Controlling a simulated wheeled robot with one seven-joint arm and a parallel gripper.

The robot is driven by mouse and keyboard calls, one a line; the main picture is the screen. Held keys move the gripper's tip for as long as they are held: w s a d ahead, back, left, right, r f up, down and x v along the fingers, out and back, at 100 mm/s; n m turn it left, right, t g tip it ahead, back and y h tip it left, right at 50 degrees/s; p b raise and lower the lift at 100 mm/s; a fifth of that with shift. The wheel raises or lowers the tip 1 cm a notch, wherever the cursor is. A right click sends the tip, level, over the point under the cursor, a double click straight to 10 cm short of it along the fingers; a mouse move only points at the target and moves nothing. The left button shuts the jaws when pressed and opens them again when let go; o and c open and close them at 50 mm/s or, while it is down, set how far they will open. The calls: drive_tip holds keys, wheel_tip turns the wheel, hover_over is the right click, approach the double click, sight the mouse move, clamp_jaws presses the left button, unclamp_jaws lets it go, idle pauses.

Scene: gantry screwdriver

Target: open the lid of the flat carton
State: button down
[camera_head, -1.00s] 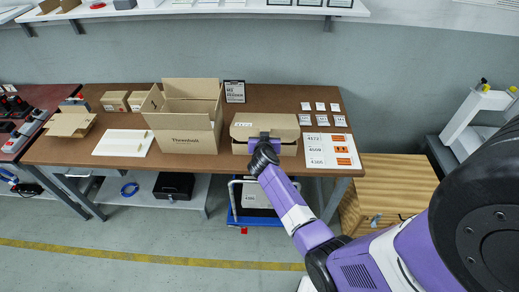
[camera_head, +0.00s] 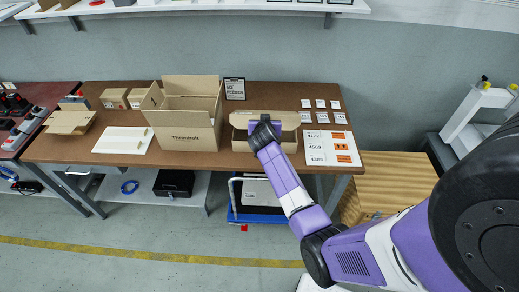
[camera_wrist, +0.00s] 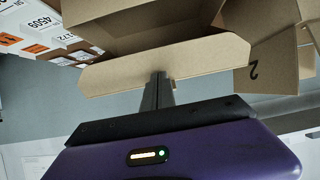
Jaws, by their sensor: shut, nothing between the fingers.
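The flat carton (camera_head: 241,144) is brown cardboard and stands near the front edge of the brown table, right of a larger open box. Its lid (camera_head: 287,118) is raised off the front, and a shadowed opening shows beneath it. In the wrist view a tan flap with slanted ends (camera_wrist: 210,58) crosses in front of my fingers, with a dark hollow behind it. My gripper (camera_wrist: 160,80) is shut and empty, its tips at the flap's edge; I cannot tell if they touch. In the head view my gripper (camera_head: 265,122) and wrist hide the carton's middle.
The large open box (camera_head: 185,135) stands close on the left. Label sheets (camera_head: 331,148) and small white packets (camera_head: 320,110) lie on the right. A black-framed sign (camera_head: 234,89) stands behind. A blue cart (camera_head: 258,212) is under the table.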

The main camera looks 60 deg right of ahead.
drive_tip(key=shift+y, duration=0.4)
drive_tip(key=shift+w+d+r, duration=0.3)
drive_tip(key=shift+d+r, duration=0.4)
drive_tip(key=shift+r, duration=0.25)
drive_tip(key=shift+w+d+r, duration=0.3)
drive_tip(key=shift+d+r, duration=0.4)
drive_tip(key=shift+r, duration=0.25)
drive_tip(key=shift+g+y, duration=0.3)
drive_tip(key=shift+w+d+r, duration=0.35)
drive_tip(key=shift+d+r, duration=0.4)
drive_tip(key=shift+d, duration=0.1)
drive_tip(key=shift+w+d+r, duration=0.35)
drive_tip(key=shift+d+r, duration=0.4)
drive_tip(key=shift+d, duration=0.1)
drive_tip(key=shift+d, duration=0.1)
drive_tip(key=shift+s+a+r, duration=0.1)
drive_tip(key=shift+s+a, duration=0.15)
drive_tip(key=shift+a, duration=0.4)
drive_tip(key=shift+s+a+r, duration=0.1)
drive_tip(key=shift+s+a, duration=0.2)
drive_tip(key=shift+a, duration=0.35)
drive_tip(key=shift+s+a+r, duration=0.1)
drive_tip(key=shift+s+a, duration=0.15)
drive_tip(key=shift+a, duration=0.4)
